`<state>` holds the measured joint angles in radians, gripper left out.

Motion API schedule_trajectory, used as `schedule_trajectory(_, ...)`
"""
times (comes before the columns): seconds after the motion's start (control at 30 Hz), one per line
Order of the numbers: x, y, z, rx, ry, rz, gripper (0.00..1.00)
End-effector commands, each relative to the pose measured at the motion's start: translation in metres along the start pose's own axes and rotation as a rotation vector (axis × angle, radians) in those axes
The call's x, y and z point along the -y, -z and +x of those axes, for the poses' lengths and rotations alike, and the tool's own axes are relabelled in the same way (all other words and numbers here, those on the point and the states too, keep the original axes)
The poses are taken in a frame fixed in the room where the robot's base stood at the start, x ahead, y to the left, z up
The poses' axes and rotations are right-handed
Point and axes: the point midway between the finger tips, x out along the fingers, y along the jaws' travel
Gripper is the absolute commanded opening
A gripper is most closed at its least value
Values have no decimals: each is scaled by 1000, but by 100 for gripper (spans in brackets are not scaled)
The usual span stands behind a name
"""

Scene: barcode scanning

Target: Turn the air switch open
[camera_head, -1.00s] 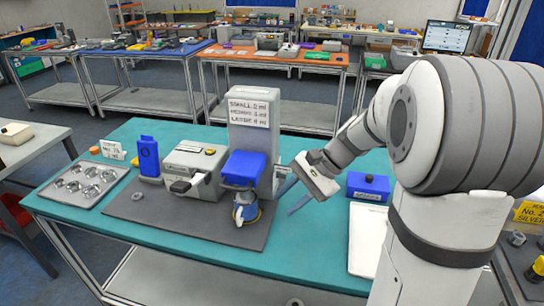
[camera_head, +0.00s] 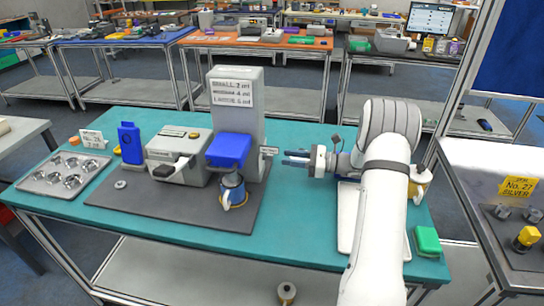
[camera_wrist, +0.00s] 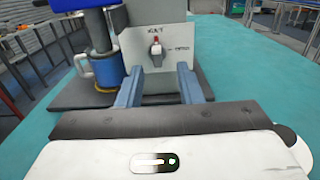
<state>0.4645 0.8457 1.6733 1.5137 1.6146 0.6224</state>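The air switch (camera_wrist: 155,48) is a small knob with a red mark on the grey side face of the tall machine (camera_wrist: 170,30), with small lettering above and to its right in the wrist view. In the head view the tall grey machine (camera_head: 237,100) stands on the dark mat, and the switch itself is not clear there. My gripper (camera_wrist: 158,74) is open and empty, with its two blue-grey fingers pointing at the side face and the switch between and beyond them. In the head view my gripper (camera_head: 287,157) is right of the machine, apart from it.
A blue block (camera_head: 229,149) and a blue-and-yellow cup (camera_head: 232,192) are at the machine's front. Left stand a grey boxy device (camera_head: 180,150), a blue bottle (camera_head: 130,143) and a metal tray (camera_head: 45,185). A green box (camera_head: 427,240) is at right. Teal table is clear around my gripper.

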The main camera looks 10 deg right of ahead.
Motion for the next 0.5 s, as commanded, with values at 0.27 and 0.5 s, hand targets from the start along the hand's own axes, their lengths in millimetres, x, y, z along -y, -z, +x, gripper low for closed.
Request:
schedule_trajectory(0.27, -1, -2, 44, -2, -3, 1, 33)
schedule_trajectory(0.5, -1, 0, 54, -2, -1, -1, 33)
